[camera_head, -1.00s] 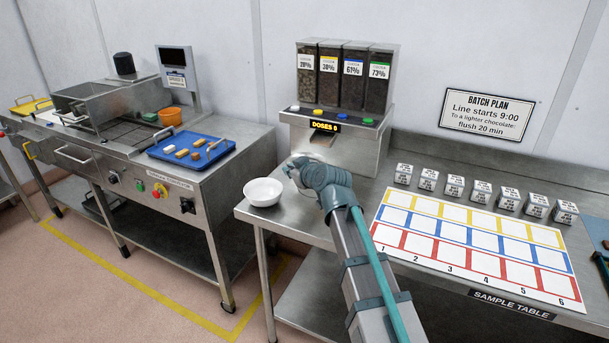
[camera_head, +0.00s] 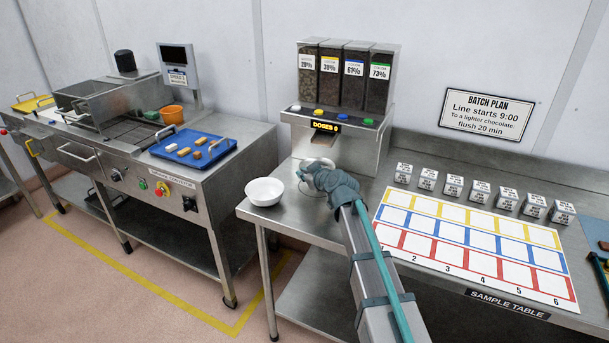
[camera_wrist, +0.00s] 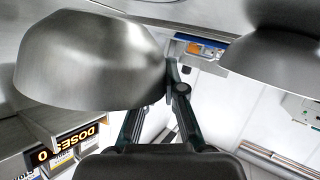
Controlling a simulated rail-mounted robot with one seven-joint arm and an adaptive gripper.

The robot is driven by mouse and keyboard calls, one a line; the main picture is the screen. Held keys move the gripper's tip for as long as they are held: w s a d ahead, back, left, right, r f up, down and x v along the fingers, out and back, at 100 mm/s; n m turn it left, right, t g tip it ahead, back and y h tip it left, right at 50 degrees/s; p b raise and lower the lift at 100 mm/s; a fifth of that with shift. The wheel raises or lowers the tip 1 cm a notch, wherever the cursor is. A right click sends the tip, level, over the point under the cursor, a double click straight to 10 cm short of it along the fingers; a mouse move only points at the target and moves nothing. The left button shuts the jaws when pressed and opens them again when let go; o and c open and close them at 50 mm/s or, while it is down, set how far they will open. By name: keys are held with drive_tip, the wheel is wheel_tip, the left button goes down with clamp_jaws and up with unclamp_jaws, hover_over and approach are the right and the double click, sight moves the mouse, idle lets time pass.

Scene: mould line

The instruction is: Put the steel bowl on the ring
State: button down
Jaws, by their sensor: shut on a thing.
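The steel bowl (camera_wrist: 90,60) fills the upper left of the wrist view. My gripper (camera_wrist: 172,78) is shut on its edge. In the head view the steel bowl (camera_head: 319,162) shows only as a small bright curve beyond my gripper (camera_head: 312,172), in front of the dose dispenser's spout. The arm hides most of it, and I cannot tell whether it touches the table. I cannot make out the ring clearly; a faint curved line shows on the tabletop by my gripper.
A white bowl (camera_head: 264,191) stands at the table's left end, close to my gripper. The dispenser (camera_head: 337,133) stands behind. Several labelled cubes (camera_head: 453,186) and a colour grid sheet (camera_head: 470,245) lie to the right. A blue tray (camera_head: 222,151) lies on the left machine.

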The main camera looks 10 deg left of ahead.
drive_tip(key=shift+w+f, duration=0.2)
drive_tip(key=shift+f, duration=0.3)
drive_tip(key=shift+s+f+b, duration=0.1)
drive_tip(key=shift+f+b, duration=0.55)
drive_tip(key=shift+b, duration=0.15)
